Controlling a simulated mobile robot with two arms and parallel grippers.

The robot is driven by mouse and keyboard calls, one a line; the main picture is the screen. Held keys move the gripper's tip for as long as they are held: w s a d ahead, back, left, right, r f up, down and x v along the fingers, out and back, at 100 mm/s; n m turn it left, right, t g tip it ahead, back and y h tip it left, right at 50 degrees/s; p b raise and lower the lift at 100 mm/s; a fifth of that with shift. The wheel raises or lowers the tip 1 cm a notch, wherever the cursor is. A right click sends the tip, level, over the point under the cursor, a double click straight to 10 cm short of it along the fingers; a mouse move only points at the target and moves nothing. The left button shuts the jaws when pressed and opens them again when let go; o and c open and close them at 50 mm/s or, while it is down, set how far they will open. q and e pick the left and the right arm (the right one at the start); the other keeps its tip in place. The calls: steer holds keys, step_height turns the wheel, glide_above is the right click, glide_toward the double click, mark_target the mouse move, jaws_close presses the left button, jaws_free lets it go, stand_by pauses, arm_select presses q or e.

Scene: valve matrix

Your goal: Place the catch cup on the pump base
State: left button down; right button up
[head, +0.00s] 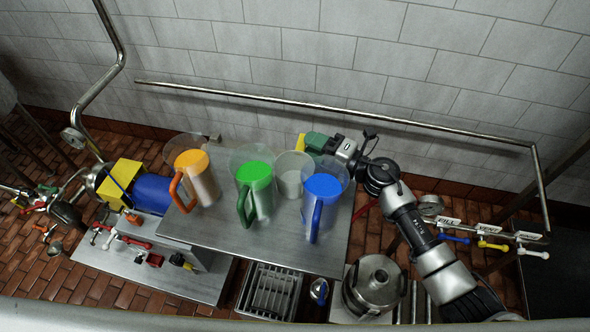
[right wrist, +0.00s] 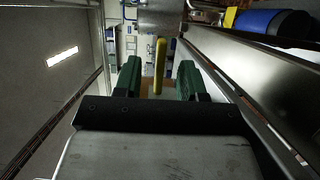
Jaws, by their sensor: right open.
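A clear, empty cup (head: 292,178), which looks like the catch cup, stands at the back of a metal table. A yellow bar (head: 301,146), possibly its handle, shows behind it. My right gripper (head: 313,145) reaches in from the right behind the cup, with green fingers. In the right wrist view the fingers are open on either side of the yellow bar (right wrist: 159,66), apart from it. A blue and yellow pump (head: 153,194) sits at the left above a low metal base (head: 150,273), perhaps the pump base. My left gripper is not in view.
Jugs with orange (head: 196,180), green (head: 255,190) and blue (head: 322,200) contents stand around the cup on the table (head: 225,232). A steel pot (head: 374,284) and a rack (head: 270,292) are in front. A pipe rail (head: 330,108) runs along the wall behind.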

steer(key=shift+x, duration=0.85)
steer(key=shift+d, duration=0.1)
steer(key=shift+c, duration=0.6)
jaws_close()
steer(key=shift+r, duration=0.1)
